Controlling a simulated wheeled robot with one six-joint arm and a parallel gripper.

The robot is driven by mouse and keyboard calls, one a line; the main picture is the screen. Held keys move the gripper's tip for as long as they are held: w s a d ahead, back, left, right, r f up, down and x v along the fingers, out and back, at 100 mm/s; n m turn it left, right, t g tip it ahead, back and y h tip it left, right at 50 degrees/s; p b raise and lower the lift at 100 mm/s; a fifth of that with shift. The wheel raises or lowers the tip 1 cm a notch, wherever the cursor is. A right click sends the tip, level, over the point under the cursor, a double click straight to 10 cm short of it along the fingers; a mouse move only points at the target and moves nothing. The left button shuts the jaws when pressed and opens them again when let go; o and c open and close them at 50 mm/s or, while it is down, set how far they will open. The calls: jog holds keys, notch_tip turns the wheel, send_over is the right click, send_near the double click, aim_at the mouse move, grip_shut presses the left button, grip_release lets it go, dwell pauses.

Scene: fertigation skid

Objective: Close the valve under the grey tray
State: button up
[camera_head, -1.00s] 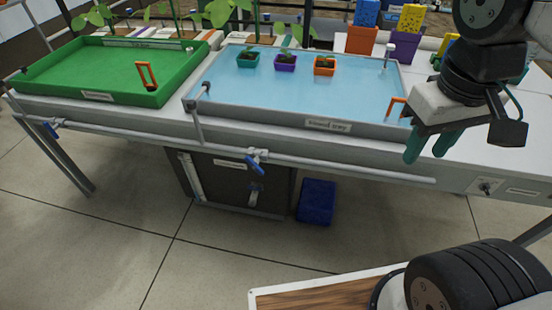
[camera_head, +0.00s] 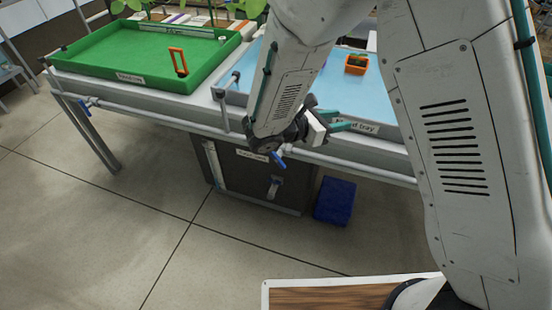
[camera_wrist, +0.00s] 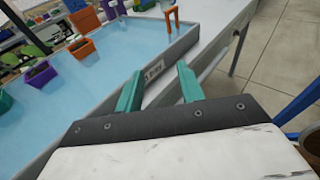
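The grey tray (camera_head: 396,136) holds blue water and is partly hidden behind my arm; its front wall and label also show in the wrist view (camera_wrist: 176,52). Under it, a valve with a blue handle (camera_head: 279,161) sits on the pipe along the bench front. The handle slants downward from the pipe, and my arm hides part of the valve. My gripper (camera_head: 348,121) is at the tray's front wall, above and right of the valve. In the wrist view its two teal fingers (camera_wrist: 160,70) are apart with nothing between them.
A green tray (camera_head: 130,78) stands at left, with another blue-handled valve (camera_head: 88,104) below it. A dark cabinet (camera_head: 240,175) with a lever (camera_head: 273,187) and a blue bin (camera_head: 335,201) are under the bench. The floor in front is clear.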

jog(key=w+a+f+n+t+y, duration=0.25)
jog(key=a+f+n+t, duration=0.45)
jog(key=a+f+n, duration=0.35)
jog(key=n+t+y, duration=0.4)
jog(key=n+y, duration=0.1)
jog(key=y, duration=0.1)
send_near(275, 160)
jog(key=x, duration=1)
jog(key=shift+w+d, duration=0.15)
jog(key=shift+w, duration=0.1)
grip_shut()
